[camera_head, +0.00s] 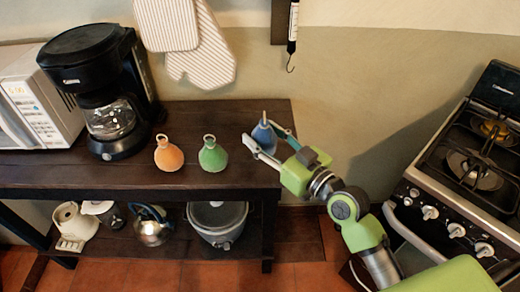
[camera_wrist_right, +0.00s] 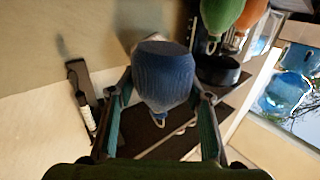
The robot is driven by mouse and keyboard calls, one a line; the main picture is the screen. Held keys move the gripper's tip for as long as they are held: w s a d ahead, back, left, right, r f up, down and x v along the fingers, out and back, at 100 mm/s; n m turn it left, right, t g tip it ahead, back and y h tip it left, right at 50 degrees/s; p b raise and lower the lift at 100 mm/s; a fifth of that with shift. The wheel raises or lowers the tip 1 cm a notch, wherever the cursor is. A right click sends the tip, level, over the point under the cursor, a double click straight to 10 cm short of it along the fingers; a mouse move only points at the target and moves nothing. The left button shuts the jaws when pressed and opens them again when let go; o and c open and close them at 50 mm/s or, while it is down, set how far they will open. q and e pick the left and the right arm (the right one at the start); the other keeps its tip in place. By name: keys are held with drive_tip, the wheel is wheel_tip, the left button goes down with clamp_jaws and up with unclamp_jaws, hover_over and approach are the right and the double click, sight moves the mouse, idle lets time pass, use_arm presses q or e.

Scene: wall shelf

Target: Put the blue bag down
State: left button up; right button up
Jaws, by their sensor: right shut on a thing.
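The blue bag (camera_head: 264,133) is at the right end of the dark wooden shelf (camera_head: 110,175), upright in the head view. My right gripper (camera_head: 266,143) is shut on it, with one finger on each side. In the right wrist view the blue bag (camera_wrist_right: 163,75) sits between the two fingers of my right gripper (camera_wrist_right: 163,95). I cannot tell whether its base touches the shelf top. My left gripper is not in view.
A green bag (camera_head: 212,155) and an orange bag (camera_head: 168,155) stand left of the blue bag. A coffee maker (camera_head: 105,85) and a microwave (camera_head: 35,105) are further left. A stove (camera_head: 465,165) stands at the right. Shelf top in front of the blue bag is bare.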

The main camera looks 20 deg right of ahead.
drive_tip(key=w+f, duration=0.1)
drive_tip(key=f, duration=0.1)
drive_tip(key=w+f, duration=0.2)
drive_tip(key=shift+w+d+f+b, duration=0.15)
drive_tip(key=shift+w+b, duration=0.05)
drive_tip(key=shift+b, duration=0.2)
drive_tip(key=f, duration=0.2)
drive_tip(key=f+b, duration=0.1)
drive_tip(key=shift+w+f, duration=0.15)
drive_tip(key=shift+w, duration=0.1)
drive_tip(key=shift+f, duration=0.2)
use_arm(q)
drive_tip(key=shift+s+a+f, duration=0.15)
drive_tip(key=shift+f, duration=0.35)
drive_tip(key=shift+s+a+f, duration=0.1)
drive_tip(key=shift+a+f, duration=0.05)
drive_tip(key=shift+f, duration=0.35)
use_arm(e)
drive_tip(key=shift+f, duration=0.1)
drive_tip(key=o, duration=1.5)
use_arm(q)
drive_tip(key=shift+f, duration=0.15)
use_arm(e)
drive_tip(key=shift+o, duration=0.2)
